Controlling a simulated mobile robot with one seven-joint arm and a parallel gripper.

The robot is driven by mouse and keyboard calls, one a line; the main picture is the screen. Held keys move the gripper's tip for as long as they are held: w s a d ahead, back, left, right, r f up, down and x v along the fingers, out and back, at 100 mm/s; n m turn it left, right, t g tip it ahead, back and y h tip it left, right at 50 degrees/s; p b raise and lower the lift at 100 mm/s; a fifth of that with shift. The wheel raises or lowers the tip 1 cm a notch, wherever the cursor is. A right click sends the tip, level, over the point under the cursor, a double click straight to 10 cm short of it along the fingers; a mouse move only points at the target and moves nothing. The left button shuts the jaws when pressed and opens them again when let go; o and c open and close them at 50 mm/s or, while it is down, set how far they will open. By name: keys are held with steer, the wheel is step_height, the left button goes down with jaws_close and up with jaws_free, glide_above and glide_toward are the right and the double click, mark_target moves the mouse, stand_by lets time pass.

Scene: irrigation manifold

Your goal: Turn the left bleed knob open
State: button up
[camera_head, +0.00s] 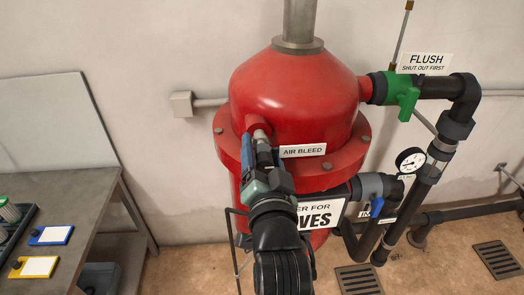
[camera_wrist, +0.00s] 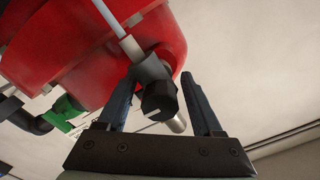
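The bleed knob (camera_wrist: 157,98) is black and round with a white line on its face, in the middle of the wrist view. It sits on a grey fitting (camera_wrist: 150,68) at the side of the red tank (camera_wrist: 100,50). My gripper (camera_wrist: 160,82) is open, with one finger on each side of the knob. A gap shows between the knob and the right finger; the left finger is closer, and I cannot tell whether it touches. In the head view my gripper (camera_head: 259,148) is at the tank (camera_head: 290,88), left of the AIR BLEED sign (camera_head: 303,150), and hides the knob.
A green FLUSH valve (camera_head: 403,92), a gauge (camera_head: 410,160) and a blue-handled valve (camera_head: 377,206) are on the dark pipes at right. Wall behind the tank; floor drains (camera_head: 497,260) at lower right.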

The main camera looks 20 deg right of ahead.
steer(key=shift+s, duration=0.1)
steer(key=shift+s+a+f, duration=0.1)
steer(key=shift+s+f, duration=0.05)
steer(key=shift+s, duration=0.1)
steer(key=b+v, duration=0.2)
steer(key=v, duration=1)
steer(key=shift+r, duration=0.2)
steer(key=shift+s, duration=0.15)
